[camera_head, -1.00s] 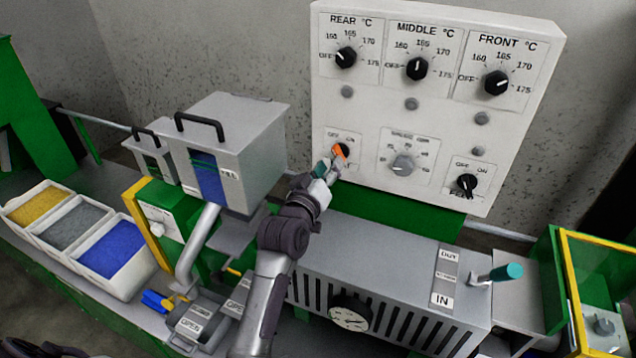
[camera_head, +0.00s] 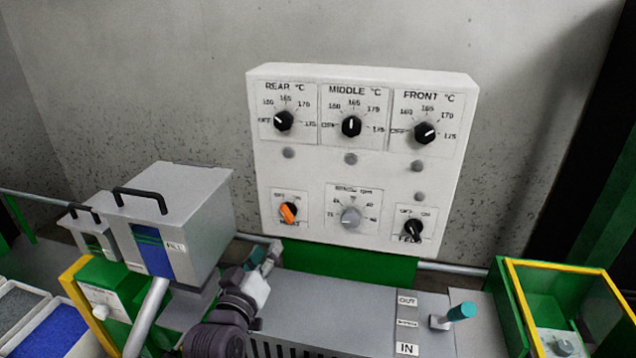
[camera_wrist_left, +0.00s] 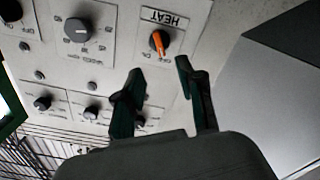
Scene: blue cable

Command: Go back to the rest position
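My left gripper (camera_head: 266,253) is below and left of the white control panel (camera_head: 365,165), apart from the orange heat knob (camera_head: 288,212). In the left wrist view its two dark green fingers (camera_wrist_left: 160,92) stand apart with nothing between them. The orange heat knob also shows there (camera_wrist_left: 158,42), beyond the fingertips, under a HEAT label. In the head view the orange knob sits tilted at the panel's lower left. My right gripper does not show in either view now.
A grey hopper box (camera_head: 172,225) with a black handle stands left of my left gripper. A grey machine housing (camera_head: 350,310) with a teal-tipped lever (camera_head: 460,312) lies below the panel. A yellow-edged green frame (camera_head: 515,300) stands at the right. Colour bins (camera_head: 60,335) sit lower left.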

